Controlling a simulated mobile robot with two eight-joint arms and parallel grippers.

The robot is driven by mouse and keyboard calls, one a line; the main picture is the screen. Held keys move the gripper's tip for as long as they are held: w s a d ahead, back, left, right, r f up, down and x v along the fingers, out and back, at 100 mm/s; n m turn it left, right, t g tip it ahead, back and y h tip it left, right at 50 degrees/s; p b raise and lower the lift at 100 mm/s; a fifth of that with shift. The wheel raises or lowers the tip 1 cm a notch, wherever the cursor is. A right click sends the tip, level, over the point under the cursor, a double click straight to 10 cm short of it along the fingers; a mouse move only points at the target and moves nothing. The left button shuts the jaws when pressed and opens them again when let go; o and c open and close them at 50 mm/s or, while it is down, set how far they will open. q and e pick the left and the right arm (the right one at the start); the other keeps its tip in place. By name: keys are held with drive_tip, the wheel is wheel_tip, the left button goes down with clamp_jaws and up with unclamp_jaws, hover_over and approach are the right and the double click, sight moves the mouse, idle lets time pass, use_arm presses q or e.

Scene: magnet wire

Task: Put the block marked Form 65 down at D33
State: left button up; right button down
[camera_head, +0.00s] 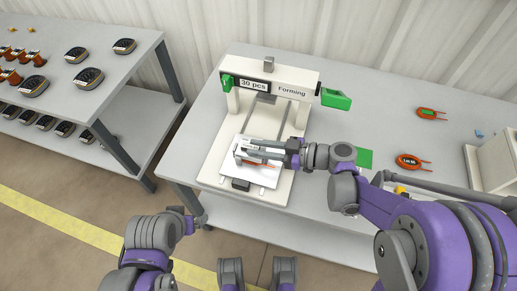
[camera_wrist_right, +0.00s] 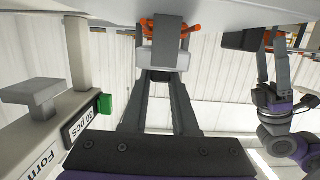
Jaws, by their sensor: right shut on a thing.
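My right gripper (camera_head: 246,154) reaches in from the right, low over the white plate (camera_head: 262,178) of the forming machine. It is shut on a pale grey block (camera_wrist_right: 165,55), held between the fingertips in the right wrist view. Orange wire (camera_wrist_right: 185,33) shows around the block there, and a bit of orange shows beside the fingers in the head view. No marking on the block can be read, and no D33 label is legible. I cannot tell whether the block touches the plate. My left gripper (camera_head: 198,217) is near the table's front left edge; its fingers are unclear.
Two orange coils (camera_head: 430,113) (camera_head: 409,161) and a green card (camera_head: 365,158) lie on the right of the table.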

drive_tip(key=shift+f, duration=0.25)
drive_tip(key=shift+f, duration=0.15)
drive_tip(key=c, duration=0.7)
unclamp_jaws()
